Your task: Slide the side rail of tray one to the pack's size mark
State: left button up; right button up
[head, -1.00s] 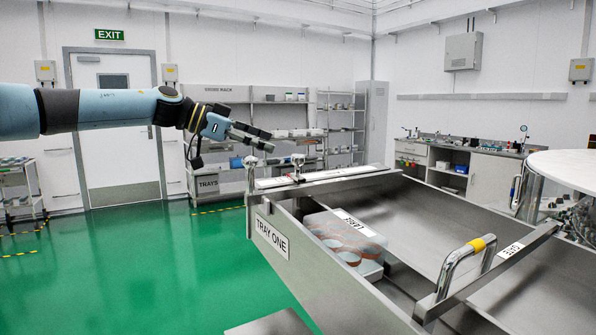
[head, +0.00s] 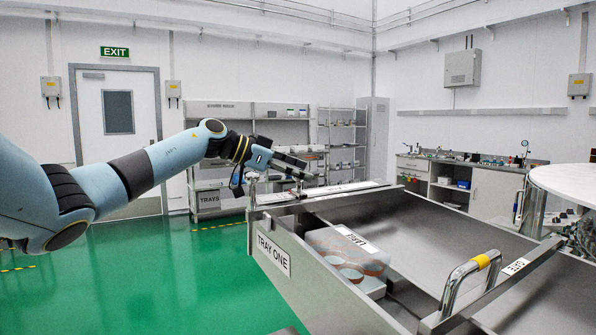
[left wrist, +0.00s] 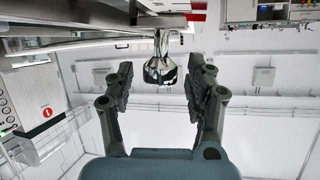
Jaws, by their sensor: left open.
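Tray one (head: 273,253) is a steel tray with a name plate on its near left end. A pack with salmon-coloured round items and a printed label (head: 357,240) lies inside it. A white strip (head: 350,188) runs along the tray's far wall; its marks are too small to read. A metal knob (left wrist: 160,70) shows between the fingers in the left wrist view. My left gripper (head: 302,169) is open above the strip's left part, with fingers on either side of the knob; contact cannot be told. The side rail cannot be singled out surely. My right gripper is not in view.
A round white-topped machine (head: 570,182) stands at the right edge. Shelves (head: 255,150) stand behind. Green floor is open at the left.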

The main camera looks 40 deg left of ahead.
pick_arm(q)
jog(key=shift+c, duration=0.3)
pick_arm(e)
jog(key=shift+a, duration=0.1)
pick_arm(q)
jog(key=c, duration=0.7)
grip_shut()
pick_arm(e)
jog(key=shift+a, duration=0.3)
pick_arm(q)
jog(key=p, duration=0.3)
jog(key=shift+s+a+r, duration=0.1)
jog(key=shift+s, duration=0.25)
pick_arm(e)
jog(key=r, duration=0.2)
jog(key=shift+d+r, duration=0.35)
